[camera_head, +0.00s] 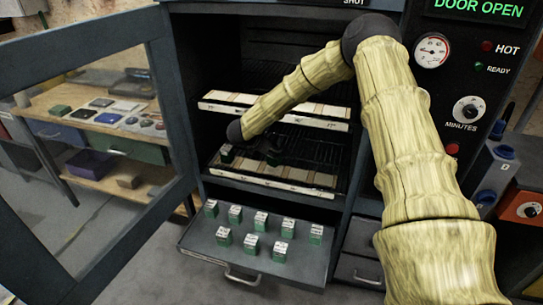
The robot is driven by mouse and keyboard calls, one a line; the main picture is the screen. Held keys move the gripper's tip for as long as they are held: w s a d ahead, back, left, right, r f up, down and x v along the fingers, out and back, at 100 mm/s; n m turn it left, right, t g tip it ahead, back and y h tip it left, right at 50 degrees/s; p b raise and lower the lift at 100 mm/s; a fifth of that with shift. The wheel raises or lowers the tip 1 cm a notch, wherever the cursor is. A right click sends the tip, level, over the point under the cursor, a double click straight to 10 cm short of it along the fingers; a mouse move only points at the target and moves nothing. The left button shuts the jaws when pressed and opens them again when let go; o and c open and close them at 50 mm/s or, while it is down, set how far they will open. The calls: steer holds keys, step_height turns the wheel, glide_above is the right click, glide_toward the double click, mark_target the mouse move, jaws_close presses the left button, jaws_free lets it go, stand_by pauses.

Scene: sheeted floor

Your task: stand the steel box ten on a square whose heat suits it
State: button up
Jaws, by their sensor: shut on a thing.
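My arm reaches into an open oven (345,180). The lower shelf (272,183) and the upper shelf (275,110) each carry a row of pale squares behind a white labelled front strip. Their labels are too small to read, and I cannot tell which box is ten.
Several green boxes with pale labelled tops (261,219) stand on a pulled-out drawer (270,268) below the oven. The glass door (90,150) stands open at left. A panel reads DOOR OPEN, with a dial (432,50). Blue-capped containers (495,165) stand at right.

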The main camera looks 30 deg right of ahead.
steer(key=shift+f, duration=1.45)
steer(key=shift+f, duration=0.15)
steer(key=o, duration=1.3)
steer(key=shift+r+p, duration=0.25)
steer(key=shift+p, duration=0.05)
steer(key=b+v, duration=0.1)
steer(key=v, duration=1.1)
steer(key=shift+f, duration=0.1)
